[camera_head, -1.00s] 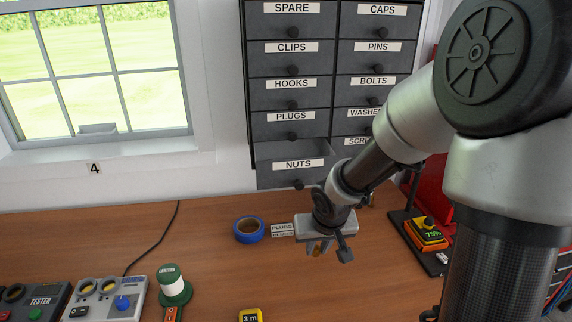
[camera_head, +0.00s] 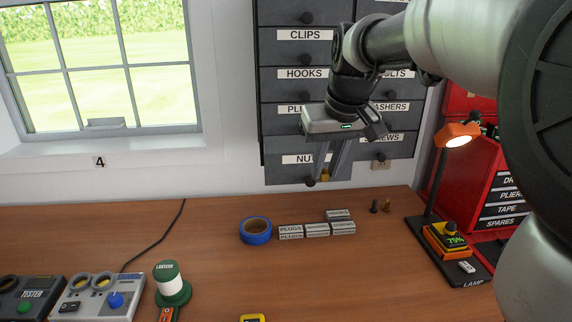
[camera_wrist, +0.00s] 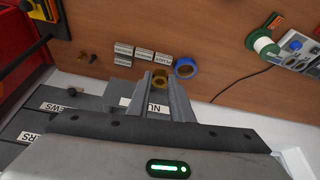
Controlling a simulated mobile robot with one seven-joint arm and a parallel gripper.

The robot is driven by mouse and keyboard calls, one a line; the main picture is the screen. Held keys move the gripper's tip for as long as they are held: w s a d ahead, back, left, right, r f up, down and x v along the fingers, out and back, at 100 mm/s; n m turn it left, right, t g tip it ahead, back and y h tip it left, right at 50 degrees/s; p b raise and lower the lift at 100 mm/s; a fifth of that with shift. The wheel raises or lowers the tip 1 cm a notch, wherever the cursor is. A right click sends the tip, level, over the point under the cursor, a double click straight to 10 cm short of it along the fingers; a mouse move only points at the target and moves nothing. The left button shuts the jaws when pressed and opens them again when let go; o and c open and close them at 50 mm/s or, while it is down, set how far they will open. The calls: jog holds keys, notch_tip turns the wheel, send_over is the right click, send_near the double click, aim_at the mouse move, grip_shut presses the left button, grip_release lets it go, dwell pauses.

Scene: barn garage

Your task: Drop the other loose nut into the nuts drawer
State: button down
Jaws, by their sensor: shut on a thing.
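My gripper (camera_head: 320,177) is shut on a small brass nut (camera_head: 325,174) held between its fingertips. The nut also shows in the wrist view (camera_wrist: 161,77), between the two grey fingers. The nuts drawer (camera_head: 284,173) is the bottom left drawer of the grey cabinet and is pulled out. My gripper hangs in front of the drawer's face and covers part of its NUTS label. In the wrist view the partly hidden label (camera_wrist: 155,107) lies just beyond the fingers.
A blue tape roll (camera_head: 256,231), several label blocks (camera_head: 317,229) and two small upright pieces (camera_head: 381,206) stand on the bench below. A lamp (camera_head: 440,190) and red toolbox (camera_head: 500,175) are at right. The front middle of the bench is mostly clear.

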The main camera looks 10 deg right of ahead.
jog(key=w+p, duration=0.5)
jog(key=w, duration=1.4)
notch_tip(320, 180, down, 6)
jog(key=shift+r, duration=0.1)
jog(key=shift+w+f, duration=0.35)
jog(key=shift+f, duration=0.2)
jog(key=shift+f+b, duration=0.4)
jog(key=shift+f, duration=0.15)
jog(key=c, duration=1.6)
grip_release()
